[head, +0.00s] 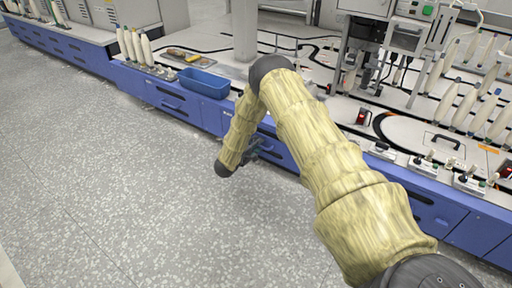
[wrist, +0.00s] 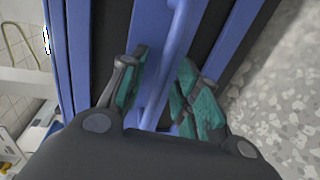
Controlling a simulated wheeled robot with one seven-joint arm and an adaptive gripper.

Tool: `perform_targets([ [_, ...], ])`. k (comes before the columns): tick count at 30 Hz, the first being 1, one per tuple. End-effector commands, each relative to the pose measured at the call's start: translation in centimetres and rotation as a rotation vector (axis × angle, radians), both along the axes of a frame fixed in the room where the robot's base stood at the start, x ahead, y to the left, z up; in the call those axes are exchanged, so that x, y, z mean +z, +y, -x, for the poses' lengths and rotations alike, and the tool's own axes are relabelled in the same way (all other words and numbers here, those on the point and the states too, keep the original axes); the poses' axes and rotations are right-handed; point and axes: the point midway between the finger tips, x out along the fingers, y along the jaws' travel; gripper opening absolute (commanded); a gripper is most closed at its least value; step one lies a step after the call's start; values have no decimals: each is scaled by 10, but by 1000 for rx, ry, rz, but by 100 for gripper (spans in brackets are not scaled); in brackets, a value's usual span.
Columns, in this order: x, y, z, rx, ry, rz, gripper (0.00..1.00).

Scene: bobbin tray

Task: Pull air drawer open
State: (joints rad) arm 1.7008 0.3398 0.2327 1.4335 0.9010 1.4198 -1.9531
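The blue drawer front (wrist: 80,50) fills much of the wrist view, with a long blue bar handle (wrist: 182,40) running along it. My gripper (wrist: 165,62) is open, with one teal-padded finger on each side of the handle. I see a gap between the handle and the pads, and cannot tell whether either pad touches it. In the head view my gripper (head: 254,150) is at the blue drawer fronts (head: 277,152) under the worktop, partly hidden by my arm. The drawer looks shut there. I cannot read a label naming it.
More blue drawers (head: 170,102) run along the bench on both sides. A blue bin (head: 203,83) and white bobbins stand on the worktop above. The speckled grey floor (head: 120,180) in front of the drawers is clear.

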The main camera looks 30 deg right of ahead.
Motion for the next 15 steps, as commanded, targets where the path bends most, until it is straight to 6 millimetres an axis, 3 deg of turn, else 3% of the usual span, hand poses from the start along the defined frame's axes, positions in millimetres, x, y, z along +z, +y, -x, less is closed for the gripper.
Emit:
perform_targets([
  [6, 0, 0, 0, 0, 0, 0, 32],
  [12, 0, 0, 0, 0, 0, 0, 0],
  [15, 0, 0, 0, 1, 0, 0, 0],
])
